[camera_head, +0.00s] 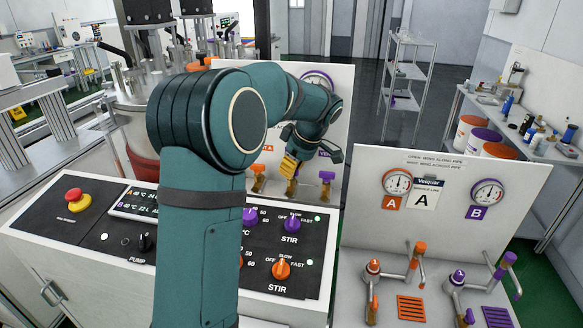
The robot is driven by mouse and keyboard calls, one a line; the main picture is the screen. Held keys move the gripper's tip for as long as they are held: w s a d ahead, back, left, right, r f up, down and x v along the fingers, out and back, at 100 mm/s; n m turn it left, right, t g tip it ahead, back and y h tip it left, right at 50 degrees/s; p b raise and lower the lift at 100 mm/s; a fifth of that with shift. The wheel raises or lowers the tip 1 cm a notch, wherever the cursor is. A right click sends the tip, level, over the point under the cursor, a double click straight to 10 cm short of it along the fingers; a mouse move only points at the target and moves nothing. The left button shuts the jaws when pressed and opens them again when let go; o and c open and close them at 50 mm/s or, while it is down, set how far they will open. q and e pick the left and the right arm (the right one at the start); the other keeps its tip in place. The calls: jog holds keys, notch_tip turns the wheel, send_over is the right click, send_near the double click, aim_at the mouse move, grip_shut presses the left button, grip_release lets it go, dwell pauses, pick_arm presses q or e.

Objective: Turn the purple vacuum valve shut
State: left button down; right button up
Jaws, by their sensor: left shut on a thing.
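My left arm reaches up from the bottom centre and bends over to a white panel (340,85) behind the console. A valve with a purple handle (326,176) stands just right, apart from the fingers. A round gauge (317,80) on the panel is partly hidden by my arm. My right gripper is out of view.
The control console (40,245) in front has a red stop button (76,200), a purple stir knob (292,223) and an orange stir knob (281,269). A second panel (440,225) at right carries gauges A (397,182) and B (487,193), with orange and purple taps below.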

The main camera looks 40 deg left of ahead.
pick_arm(q)
jog(key=shift+s+d+f+n+g, duration=0.15)
jog(key=shift+n+g, duration=0.1)
jog(key=shift+n, duration=0.25)
jog(key=shift+w+a+f+n+g, duration=0.1)
jog(key=shift+n+g, duration=0.15)
jog(key=shift+n, duration=0.25)
jog(key=shift+h, duration=0.3)
jog(key=c, duration=1)
grip_release()
jog(key=shift+r, duration=0.1)
jog(key=shift+d+r, duration=0.1)
jog(key=shift+r, duration=0.4)
jog(key=v, duration=1.1)
jog(key=shift+d+f, duration=0.1)
jog(key=shift+d, duration=0.05)
